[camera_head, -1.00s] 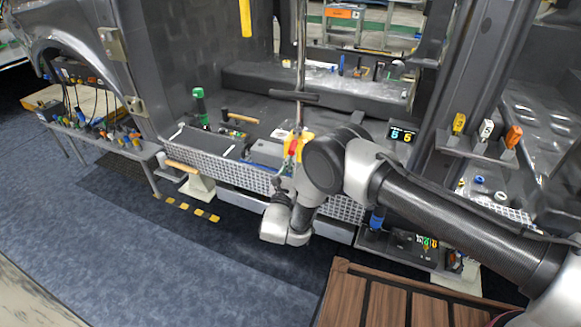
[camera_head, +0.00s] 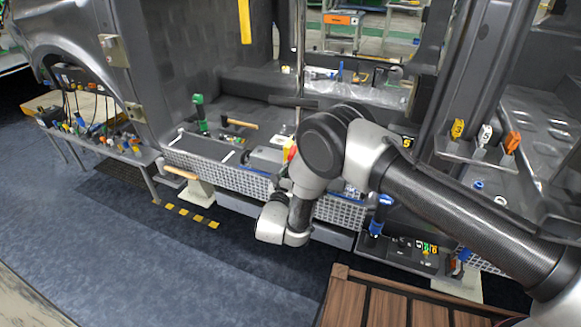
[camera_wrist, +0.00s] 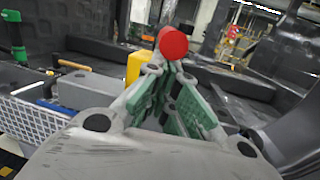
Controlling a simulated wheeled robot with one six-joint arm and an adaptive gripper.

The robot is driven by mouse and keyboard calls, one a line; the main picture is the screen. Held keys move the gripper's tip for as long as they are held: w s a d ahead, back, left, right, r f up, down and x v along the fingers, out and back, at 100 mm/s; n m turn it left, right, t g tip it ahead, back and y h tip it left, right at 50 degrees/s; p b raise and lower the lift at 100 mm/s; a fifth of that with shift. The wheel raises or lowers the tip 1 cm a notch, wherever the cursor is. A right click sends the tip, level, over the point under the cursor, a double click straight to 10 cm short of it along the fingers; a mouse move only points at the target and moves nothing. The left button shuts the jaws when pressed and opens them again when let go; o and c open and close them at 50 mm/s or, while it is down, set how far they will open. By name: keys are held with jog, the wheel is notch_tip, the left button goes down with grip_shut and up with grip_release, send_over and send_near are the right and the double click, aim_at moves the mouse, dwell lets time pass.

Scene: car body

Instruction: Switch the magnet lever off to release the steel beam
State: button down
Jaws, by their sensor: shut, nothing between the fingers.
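The round red knob (camera_wrist: 173,42), which looks like the magnet lever's end, is just beyond my gripper's fingertips in the wrist view. My gripper (camera_wrist: 171,68) is shut and empty, its tips overlapping the knob's lower edge in the picture; I cannot tell whether they touch. A yellow block (camera_wrist: 140,68), likely the magnet body, stands just left of the fingers. In the head view only a small red part (camera_head: 291,153) shows beside my arm, which hides the gripper. A grey block (camera_head: 265,158) lies left of it; I cannot tell whether it is the steel beam.
A white mesh-fronted shelf (camera_head: 222,176) runs along the car sill. A green-handled tool (camera_head: 199,113) and a wooden-handled hammer (camera_head: 240,124) are on the left. A blue-topped tool (camera_head: 381,212) and a black panel (camera_head: 420,248) are on the right. A dark horizontal bar (camera_head: 293,101) crosses a vertical pole.

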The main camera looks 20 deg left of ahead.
aim_at(289, 159)
jog(key=shift+s+r+g, duration=0.1)
jog(key=shift+r+g, duration=0.15)
jog(key=shift+g, duration=0.15)
jog(key=shift+r, duration=0.1)
jog(key=r, duration=0.1)
jog(key=r+g, duration=0.1)
jog(key=shift+s+r, duration=0.35)
jog(key=shift+r, duration=0.05)
notch_tip(289, 159, up, 3)
jog(key=g, duration=0.2)
jog(key=shift+f+g, duration=0.2)
jog(key=shift+g, duration=0.2)
jog(key=r+g, duration=0.2)
jog(key=shift+w+r+g+h, duration=0.25)
jog(key=shift+w+g+h, duration=0.05)
jog(key=shift+g+h, duration=0.1)
jog(key=shift+w+r+g, duration=0.4)
jog(key=shift+r+g, duration=0.45)
jog(key=shift+g, duration=0.15)
jog(key=shift+w+a+r, duration=0.1)
jog(key=shift+w+r, duration=0.6)
jog(key=shift+r, duration=0.2)
jog(key=shift+w+r, duration=0.1)
jog(key=shift+r, duration=0.1)
